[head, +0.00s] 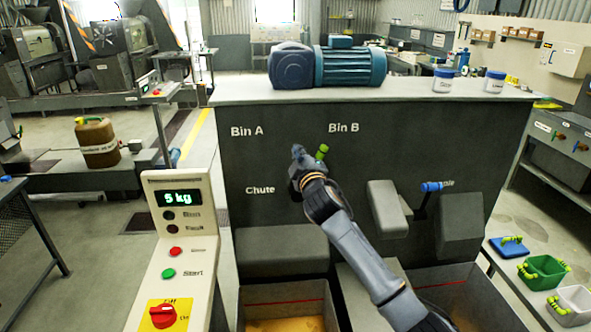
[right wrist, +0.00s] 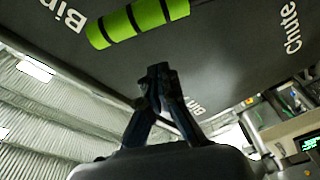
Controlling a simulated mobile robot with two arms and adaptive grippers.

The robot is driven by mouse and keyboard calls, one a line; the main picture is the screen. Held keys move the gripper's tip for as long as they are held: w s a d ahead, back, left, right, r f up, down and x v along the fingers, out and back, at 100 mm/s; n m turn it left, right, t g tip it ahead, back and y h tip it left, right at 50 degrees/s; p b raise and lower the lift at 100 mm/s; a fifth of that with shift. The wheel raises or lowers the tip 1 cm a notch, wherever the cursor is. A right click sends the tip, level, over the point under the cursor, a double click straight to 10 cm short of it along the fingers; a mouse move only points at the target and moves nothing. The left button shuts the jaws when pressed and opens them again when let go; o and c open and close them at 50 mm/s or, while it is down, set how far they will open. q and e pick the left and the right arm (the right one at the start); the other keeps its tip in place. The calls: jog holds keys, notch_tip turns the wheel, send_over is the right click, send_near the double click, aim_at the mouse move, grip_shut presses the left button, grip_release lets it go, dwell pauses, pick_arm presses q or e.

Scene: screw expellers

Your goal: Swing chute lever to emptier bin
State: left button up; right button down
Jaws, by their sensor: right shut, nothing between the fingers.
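The chute lever's green grip (head: 321,151) stands on the dark panel, between the "Bin A" and "Bin B" labels and tilted toward "Bin B". In the right wrist view the grip (right wrist: 137,23) is green with black bands. My right gripper (head: 297,151) is shut and empty, just left of the grip and apart from it in the right wrist view. The rest of the lever is hidden behind my gripper. The left bin (head: 284,292) and right bin (head: 470,274) sit below, each with yellow-orange material low down. My arm partly covers the right bin; I cannot compare the levels.
A control box (head: 178,240) with a "5 kg" display stands at left. A blue-handled lever (head: 431,187) and grey blocks protrude from the panel at right. A blue motor (head: 328,66) and two jars rest on top. Small trays lie at far right.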

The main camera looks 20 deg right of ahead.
pick_arm(q)
notch_tip(320, 180, down, 3)
jog(key=shift+r+b, duration=0.2)
jog(key=shift+b, duration=0.95)
pick_arm(e)
jog(key=s+a, duration=0.1)
jog(key=s, duration=0.8)
jog(key=shift+s+f, duration=0.35)
jog(key=shift+f, duration=0.1)
jog(key=shift+a, duration=0.2)
